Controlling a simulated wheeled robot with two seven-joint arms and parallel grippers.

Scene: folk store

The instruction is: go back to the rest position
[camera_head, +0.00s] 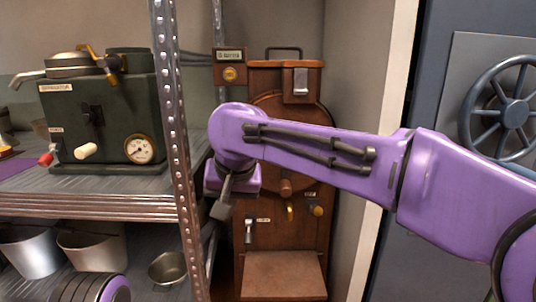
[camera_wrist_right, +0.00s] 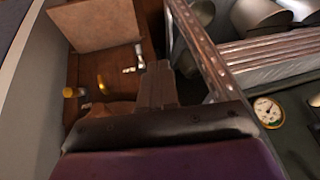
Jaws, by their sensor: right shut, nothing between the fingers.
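My purple right arm reaches in from the right in the head view. Its right gripper (camera_head: 222,208) points down in front of the brown wooden cabinet (camera_head: 290,225), close to the metal shelf post. In the right wrist view the right gripper (camera_wrist_right: 158,82) is shut and empty, with the cabinet (camera_wrist_right: 95,75) beyond it. The arm hides the middle of the cabinet. My left gripper is not in view.
A perforated metal post (camera_head: 178,140) and shelf (camera_head: 90,207) stand left of the gripper. A green machine with a gauge (camera_head: 98,125) sits on the shelf. Metal buckets (camera_head: 30,250) and a bowl (camera_head: 168,268) are below. A vault door with a wheel (camera_head: 512,112) is at right.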

